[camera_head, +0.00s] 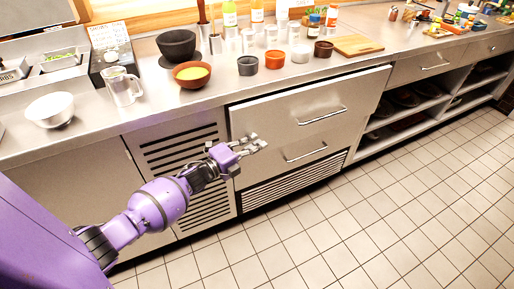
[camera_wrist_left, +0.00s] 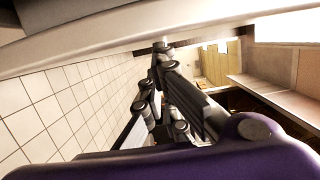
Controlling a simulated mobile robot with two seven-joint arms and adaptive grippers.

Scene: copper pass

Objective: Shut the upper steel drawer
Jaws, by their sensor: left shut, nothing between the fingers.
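The upper steel drawer (camera_head: 290,112) is in the steel counter front, with a bar handle (camera_head: 322,115). A dark line runs along its top edge under the countertop, and its front appears to stand out a little; how far is hard to tell. The lower drawer (camera_head: 290,170) has its own handle (camera_head: 306,152). My left gripper (camera_head: 262,143) is shut and empty, in front of the left part of the drawer fronts and left of both handles. Whether it touches the steel is unclear. Its fingers also show in the left wrist view (camera_wrist_left: 163,48). My right gripper is not in view.
Vented panels lie left of and below the drawers. Open shelves (camera_head: 410,105) are to the right. The tiled floor (camera_head: 370,220) in front is clear.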

